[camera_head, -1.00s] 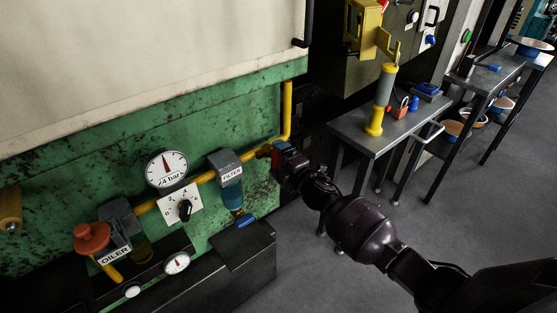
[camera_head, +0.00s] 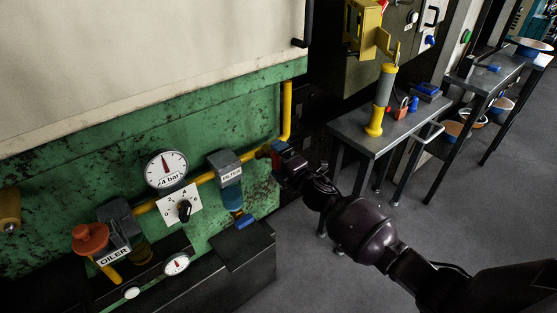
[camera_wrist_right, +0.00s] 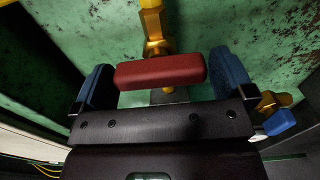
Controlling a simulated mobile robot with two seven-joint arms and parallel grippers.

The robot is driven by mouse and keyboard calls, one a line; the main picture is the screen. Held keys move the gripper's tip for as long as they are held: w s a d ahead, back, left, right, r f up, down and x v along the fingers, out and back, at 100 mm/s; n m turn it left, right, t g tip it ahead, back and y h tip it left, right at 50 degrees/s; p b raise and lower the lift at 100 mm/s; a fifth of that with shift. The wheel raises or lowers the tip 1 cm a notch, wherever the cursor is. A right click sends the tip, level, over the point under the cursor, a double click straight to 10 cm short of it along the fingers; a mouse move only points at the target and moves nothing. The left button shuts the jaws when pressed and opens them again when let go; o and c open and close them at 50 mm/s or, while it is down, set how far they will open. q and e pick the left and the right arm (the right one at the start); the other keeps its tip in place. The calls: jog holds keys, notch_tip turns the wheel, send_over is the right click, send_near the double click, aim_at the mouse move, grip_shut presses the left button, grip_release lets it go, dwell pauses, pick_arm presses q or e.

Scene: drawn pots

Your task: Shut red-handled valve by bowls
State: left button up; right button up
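The valve's red handle (camera_wrist_right: 160,71) lies crosswise in the right wrist view, in front of a brass-yellow pipe fitting (camera_wrist_right: 155,25) on the green panel. My right gripper (camera_wrist_right: 161,80) has its two blue fingers wide apart, one at each end of the handle. The handle is between them; I cannot tell whether either finger touches it. In the head view my right gripper (camera_head: 279,160) is at the yellow pipe, right of the filter bowl (camera_head: 231,196), and mostly hides the valve. The oiler bowl (camera_head: 141,249) is further left. My left gripper is not in view.
A pressure gauge (camera_head: 166,169) and a dial plate (camera_head: 181,208) sit between oiler and filter. A blue handle (camera_head: 244,222) is below the filter; it also shows in the right wrist view (camera_wrist_right: 281,122). A dark box (camera_head: 245,245) stands below. Metal tables (camera_head: 370,137) stand at right.

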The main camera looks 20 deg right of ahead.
jog(key=v, duration=1)
jog(key=shift+s+p, duration=0.4)
jog(key=shift+d, duration=0.15)
jog(key=s+d+f+m+g+h, duration=0.1)
jog(key=s+f+m+g+h, duration=0.1)
jog(key=s+f+m, duration=0.2)
jog(key=s+d+f+m+g+h, duration=0.1)
jog(key=s+f+m, duration=0.4)
jog(key=s+m, duration=0.5)
jog(key=s+d+f+m+g+h, duration=0.1)
jog(key=s+f+m+g+h, duration=0.1)
jog(key=s+m, duration=0.5)
jog(key=s+f+h, duration=0.1)
jog(key=s+f, duration=0.1)
jog(key=s, duration=0.3)
jog(key=shift+s+f+g, duration=0.25)
jog(key=shift+s+g, duration=0.1)
jog(key=shift+g, duration=0.05)
jog(key=shift+d, duration=0.15)
